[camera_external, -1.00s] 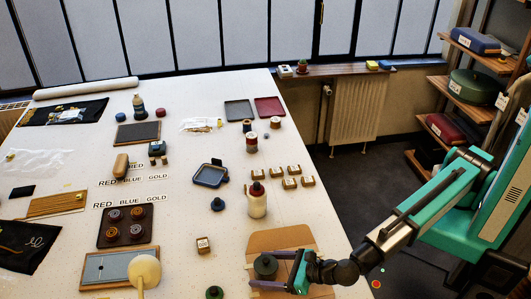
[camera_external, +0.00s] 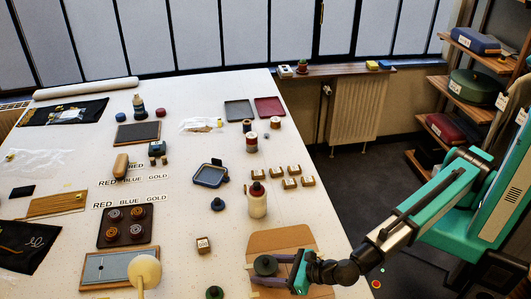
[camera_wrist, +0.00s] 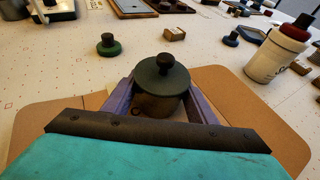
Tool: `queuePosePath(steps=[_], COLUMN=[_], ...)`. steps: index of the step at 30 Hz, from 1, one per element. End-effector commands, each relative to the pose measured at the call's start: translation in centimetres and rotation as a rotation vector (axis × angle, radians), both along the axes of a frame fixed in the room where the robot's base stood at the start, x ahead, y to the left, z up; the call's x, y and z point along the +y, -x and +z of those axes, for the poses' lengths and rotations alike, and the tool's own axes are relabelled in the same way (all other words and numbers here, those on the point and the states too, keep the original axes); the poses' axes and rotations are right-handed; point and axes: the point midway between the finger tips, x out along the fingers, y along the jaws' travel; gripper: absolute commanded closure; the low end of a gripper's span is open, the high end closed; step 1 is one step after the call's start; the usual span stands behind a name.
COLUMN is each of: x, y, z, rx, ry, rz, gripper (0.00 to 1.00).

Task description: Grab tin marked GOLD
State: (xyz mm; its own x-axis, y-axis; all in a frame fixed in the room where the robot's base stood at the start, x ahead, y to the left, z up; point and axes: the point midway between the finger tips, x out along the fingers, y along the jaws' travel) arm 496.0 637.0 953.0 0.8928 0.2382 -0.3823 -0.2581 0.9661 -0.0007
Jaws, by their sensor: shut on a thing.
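A round tin with a dark green lid and a knob (camera_wrist: 161,80) stands on a brown board between my gripper's fingers. In the external view the same tin (camera_external: 265,264) is at the table's near right edge. My gripper (camera_external: 270,271) is shut on it, with one purple finger on each side of its body. It also shows in the wrist view (camera_wrist: 158,98). No GOLD marking is readable on this tin; the side facing away from the wrist camera is hidden.
The brown board (camera_external: 290,240) lies under the tin. A white bottle with a dark red cap (camera_external: 257,205) stands behind it. A small labelled box (camera_external: 203,245) and a green knobbed piece (camera_external: 214,292) are to the left. Several small boxes (camera_external: 290,183) stand farther back.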

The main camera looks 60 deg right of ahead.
Motion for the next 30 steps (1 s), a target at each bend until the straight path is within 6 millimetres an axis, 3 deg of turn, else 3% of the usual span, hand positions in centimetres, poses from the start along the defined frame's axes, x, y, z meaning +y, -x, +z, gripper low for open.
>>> queuePosePath(steps=[13,24,30], x=[0.0,0.0,-1.7], y=[0.0,0.0,1.3], z=[0.8,3.5,3.8], rx=[-0.003,-0.002,-0.003], ry=[-0.001,-0.003,-0.002], rz=[0.001,0.0,0.002], gripper=[1.0,1.0,1.0])
